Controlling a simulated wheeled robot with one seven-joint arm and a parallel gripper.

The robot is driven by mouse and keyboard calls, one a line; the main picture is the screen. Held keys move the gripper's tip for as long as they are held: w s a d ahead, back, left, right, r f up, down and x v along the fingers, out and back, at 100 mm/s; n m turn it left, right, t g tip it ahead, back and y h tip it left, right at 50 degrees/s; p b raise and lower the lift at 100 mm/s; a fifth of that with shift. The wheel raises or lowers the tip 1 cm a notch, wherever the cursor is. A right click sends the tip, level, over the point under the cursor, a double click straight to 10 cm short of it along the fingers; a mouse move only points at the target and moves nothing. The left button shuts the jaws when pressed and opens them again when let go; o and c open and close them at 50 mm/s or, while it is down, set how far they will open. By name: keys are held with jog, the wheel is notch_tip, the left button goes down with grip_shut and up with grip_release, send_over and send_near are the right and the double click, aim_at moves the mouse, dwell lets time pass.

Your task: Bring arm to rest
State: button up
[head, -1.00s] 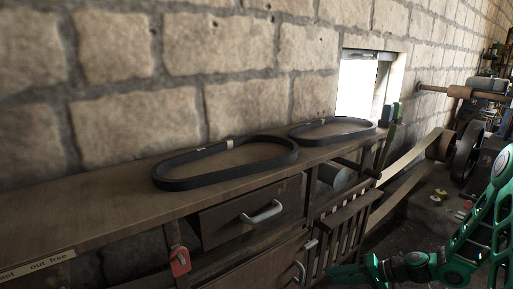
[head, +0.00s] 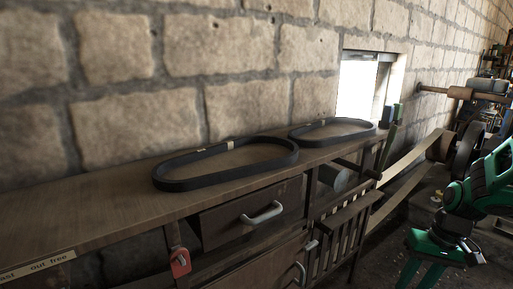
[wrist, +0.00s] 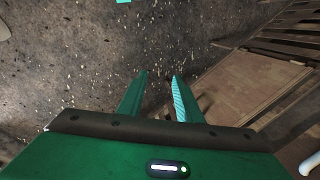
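My green arm (head: 482,190) is folded at the right edge of the head view. My gripper (head: 418,278) hangs from it at the bottom right, pointing down, with its fingertips close to or past the picture's lower edge. In the wrist view my gripper (wrist: 159,75) has its two fingers apart, with only bare floor seen between them. It holds nothing. It is clear of the bench, to the right of it in the head view.
A wooden bench (head: 100,210) along the stone wall bears two black belts, one nearer (head: 225,164) and one farther (head: 332,130). A drawer (head: 250,212) and slatted rack (head: 343,225) face the aisle. Belt machinery (head: 466,150) stands behind my arm. Speckled floor (wrist: 90,50) lies below my gripper.

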jog(key=s+d+r+m+h, duration=0.1)
jog(key=s+r+m, duration=0.1)
jog(key=s+r, duration=0.3)
jog(key=s+r+m, duration=0.1)
jog(key=s+r, duration=0.4)
jog(key=s, duration=0.6)
jog(key=shift+s+d+m+h, duration=0.15)
jog(key=shift+d+m+h, duration=0.25)
jog(key=shift+w+f, duration=0.3)
jog(key=shift+w, duration=0.35)
